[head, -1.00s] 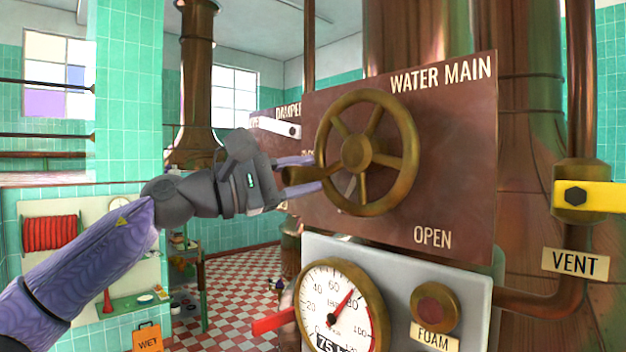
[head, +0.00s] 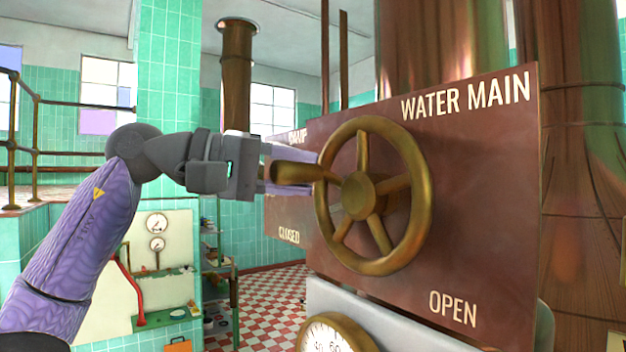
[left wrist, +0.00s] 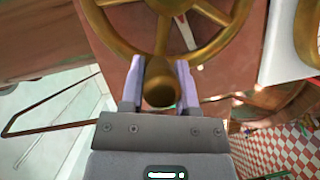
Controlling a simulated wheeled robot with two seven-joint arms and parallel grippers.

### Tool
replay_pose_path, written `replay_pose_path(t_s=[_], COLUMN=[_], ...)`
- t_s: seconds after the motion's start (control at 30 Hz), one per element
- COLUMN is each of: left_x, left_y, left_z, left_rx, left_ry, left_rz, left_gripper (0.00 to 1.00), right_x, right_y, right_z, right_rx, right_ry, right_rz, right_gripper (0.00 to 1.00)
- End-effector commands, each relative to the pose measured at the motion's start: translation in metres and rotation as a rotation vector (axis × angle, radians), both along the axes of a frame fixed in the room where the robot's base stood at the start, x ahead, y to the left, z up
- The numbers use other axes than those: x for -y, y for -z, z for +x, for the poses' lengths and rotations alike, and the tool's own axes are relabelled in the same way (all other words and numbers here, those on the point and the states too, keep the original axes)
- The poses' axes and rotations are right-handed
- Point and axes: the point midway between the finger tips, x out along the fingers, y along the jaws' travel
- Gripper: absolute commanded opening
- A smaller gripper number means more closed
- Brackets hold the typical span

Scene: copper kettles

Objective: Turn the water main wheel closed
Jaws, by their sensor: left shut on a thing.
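The brass water main wheel (head: 358,196) has several spokes and stands out from a brown panel (head: 480,200) lettered WATER MAIN. A brass handle (head: 291,173) sticks out from the wheel's left rim, a little above hub level. My left gripper (head: 306,171) is shut on this handle. In the left wrist view its fingers (left wrist: 160,70) lie either side of the handle (left wrist: 160,95). A white strip (left wrist: 186,32) shows behind the spokes there. My right gripper is out of view.
A dial gauge (head: 330,338) sits on a grey box below the panel, cut by the frame edge. Large copper vessels (head: 585,190) stand behind and to the right. A partly hidden damper label (head: 297,137) is behind my gripper. Checkered floor (head: 265,300) lies lower left.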

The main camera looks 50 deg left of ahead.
Motion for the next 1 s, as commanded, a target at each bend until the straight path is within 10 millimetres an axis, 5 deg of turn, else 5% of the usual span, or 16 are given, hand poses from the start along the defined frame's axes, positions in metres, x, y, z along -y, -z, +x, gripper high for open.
replay_pose_path(t_s=[0.4, 1.0], left_x=[0.008, 0.010], left_y=[-0.018, -0.019], left_z=[-0.009, -0.009], left_rx=[0.021, 0.025], left_ry=[0.000, 0.002], left_rz=[0.233, 0.294], left_gripper=[0.00, 0.00], right_x=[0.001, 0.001], right_y=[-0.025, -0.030], right_z=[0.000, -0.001], right_rx=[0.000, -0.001], right_ry=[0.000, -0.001], right_rz=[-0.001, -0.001], right_gripper=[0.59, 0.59])
